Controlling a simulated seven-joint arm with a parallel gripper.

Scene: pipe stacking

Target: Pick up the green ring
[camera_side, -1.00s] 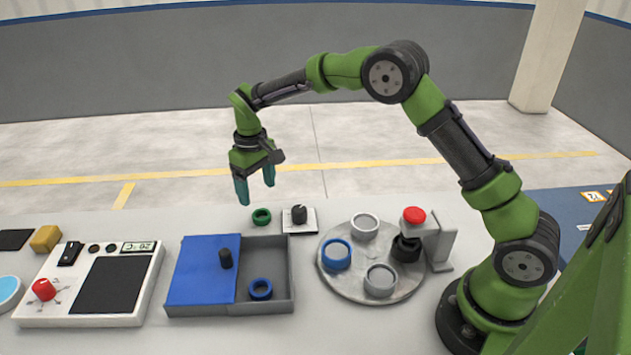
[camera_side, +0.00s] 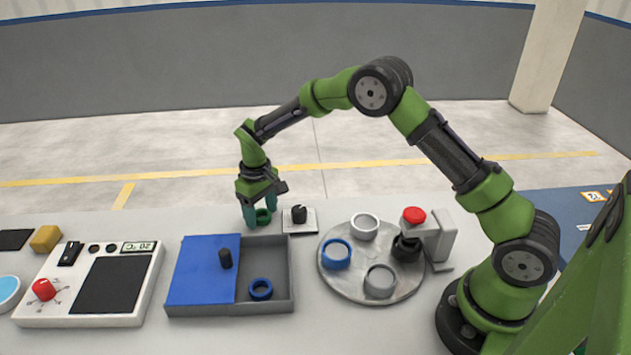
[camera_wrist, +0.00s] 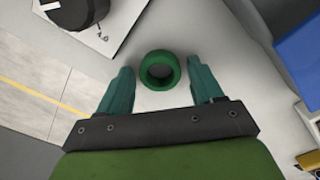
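The green ring (camera_side: 263,216) lies flat on the table behind the box, and in the wrist view the green ring (camera_wrist: 159,70) sits ahead of and between the fingertips. My gripper (camera_side: 260,217) is low over the table with one teal finger on each side of the ring. In the wrist view my gripper (camera_wrist: 164,77) is open, with a gap on both sides between fingers and ring. The fingers partly cover the ring in the side view.
A white plate with a black knob (camera_side: 299,214) stands just right of the ring. The grey box (camera_side: 285,275) with a blue lid (camera_side: 203,270) is in front. A round turntable (camera_side: 345,283) holding several rings is at the right.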

